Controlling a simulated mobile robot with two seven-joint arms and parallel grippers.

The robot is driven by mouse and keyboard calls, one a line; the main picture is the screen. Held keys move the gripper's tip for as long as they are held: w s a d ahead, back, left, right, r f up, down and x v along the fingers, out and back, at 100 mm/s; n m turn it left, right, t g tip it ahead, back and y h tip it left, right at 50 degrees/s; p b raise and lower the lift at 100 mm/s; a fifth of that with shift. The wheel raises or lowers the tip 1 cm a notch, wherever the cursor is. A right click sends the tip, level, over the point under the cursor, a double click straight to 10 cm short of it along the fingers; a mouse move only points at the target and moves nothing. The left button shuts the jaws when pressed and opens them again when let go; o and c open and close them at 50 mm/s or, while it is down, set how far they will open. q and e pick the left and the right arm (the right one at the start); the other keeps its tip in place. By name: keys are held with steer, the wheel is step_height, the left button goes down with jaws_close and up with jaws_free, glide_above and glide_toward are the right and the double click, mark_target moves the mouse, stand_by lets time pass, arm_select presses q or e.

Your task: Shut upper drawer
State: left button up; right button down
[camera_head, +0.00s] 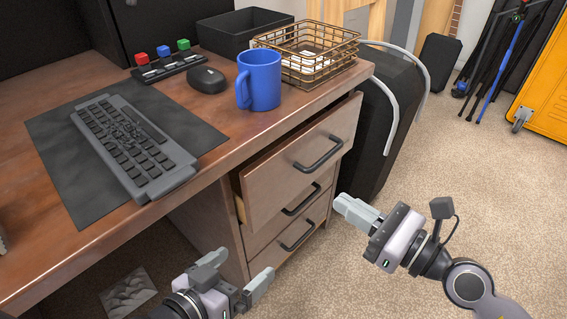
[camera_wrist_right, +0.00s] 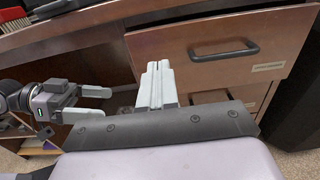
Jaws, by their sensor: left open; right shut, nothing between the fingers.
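The upper drawer (camera_head: 290,165) of the wooden desk pedestal is pulled part way out, with a dark bar handle (camera_head: 318,153) on its front. Its front also shows in the right wrist view (camera_wrist_right: 285,38). The two drawers below it look closed. My right gripper (camera_head: 338,202) is shut and empty, in front of the drawers to their right, apart from the upper drawer's front in the head view. Its closed fingers show in the right wrist view (camera_wrist_right: 157,72). My left gripper (camera_head: 246,268) is open and empty, low in front of the pedestal's left side.
On the desk (camera_head: 225,140) are a keyboard (camera_head: 130,145), a mouse (camera_head: 207,79), a blue mug (camera_head: 260,87) and a wire basket (camera_head: 305,60). A black case (camera_head: 385,120) stands right of the pedestal. Carpet (camera_head: 480,190) to the right is clear.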

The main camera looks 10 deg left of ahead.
mark_target(275, 160)
steer(key=b+x, duration=0.1)
steer(key=x, duration=1.1)
steer(key=shift+w+a, duration=0.2)
steer(key=shift+a, duration=0.15)
steer(key=shift+w+a, duration=0.2)
steer(key=shift+a, duration=0.05)
arm_select(q)
steer(key=shift+w+d+f+h, duration=0.15)
steer(key=shift+d+h, duration=0.15)
steer(key=shift+d, duration=0.05)
arm_select(e)
steer(key=shift+w+a, duration=0.1)
steer(key=shift+a, duration=0.1)
steer(key=shift+w+a, duration=0.3)
steer(key=shift+a, duration=0.15)
steer(key=shift+w+a+p, duration=0.3)
steer(key=shift+a, duration=0.05)
steer(key=shift+w+a, duration=0.2)
steer(key=shift+a, duration=0.1)
arm_select(q)
steer(key=shift+w+a, duration=0.15)
steer(key=shift+a, duration=0.6)
